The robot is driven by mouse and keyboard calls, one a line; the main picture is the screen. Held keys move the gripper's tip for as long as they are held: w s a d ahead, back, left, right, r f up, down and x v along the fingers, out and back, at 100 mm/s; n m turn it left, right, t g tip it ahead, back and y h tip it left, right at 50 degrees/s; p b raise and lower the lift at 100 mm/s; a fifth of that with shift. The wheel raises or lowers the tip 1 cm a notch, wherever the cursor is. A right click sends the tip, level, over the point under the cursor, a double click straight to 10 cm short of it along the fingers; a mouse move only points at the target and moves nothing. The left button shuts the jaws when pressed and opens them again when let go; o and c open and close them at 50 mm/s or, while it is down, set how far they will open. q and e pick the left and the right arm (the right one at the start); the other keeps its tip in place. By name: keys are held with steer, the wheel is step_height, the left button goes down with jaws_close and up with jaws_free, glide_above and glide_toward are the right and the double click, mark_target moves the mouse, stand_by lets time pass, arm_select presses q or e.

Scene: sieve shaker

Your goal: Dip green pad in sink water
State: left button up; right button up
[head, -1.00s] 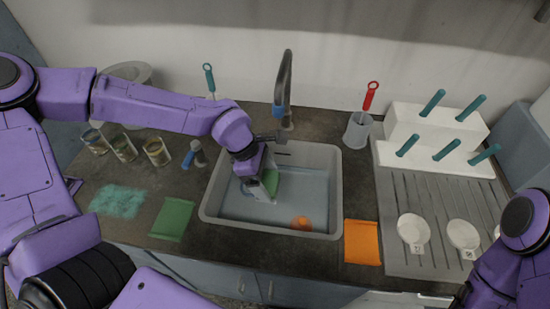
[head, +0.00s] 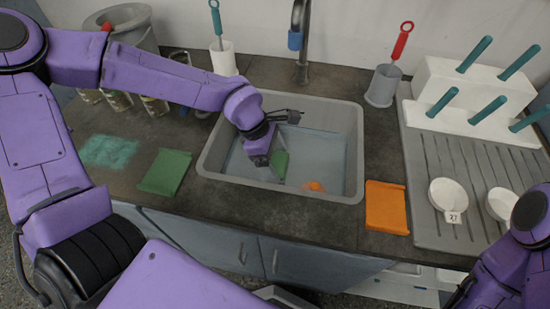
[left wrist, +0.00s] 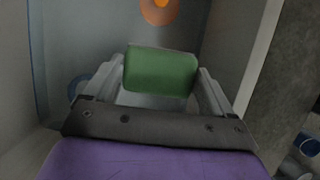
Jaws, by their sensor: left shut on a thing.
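The green pad (head: 281,165) is in my left gripper (head: 274,166), down inside the grey sink (head: 212,165). The left wrist view shows the green pad (left wrist: 160,72) crosswise between the two fingers, which are shut on it. The sink holds bluish water (head: 325,155). The pad's lower edge looks at or near the water surface; I cannot tell how deep it is. My right arm shows at the lower right, but its gripper is out of view.
An orange round thing (head: 315,187) is in the sink near its front wall. A flat green mat (head: 165,172) lies left of the sink and an orange one (head: 387,207) lies right. The tap (head: 301,40) stands behind. White dishes (head: 448,195) sit on the drainboard.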

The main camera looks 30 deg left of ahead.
arm_select(q)
step_height(320, 180, down, 9)
steer(key=b, duration=0.4)
steer(key=shift+r, duration=0.15)
stand_by(0.5)
step_height(320, 180, up, 20)
steer(key=p, duration=2.1)
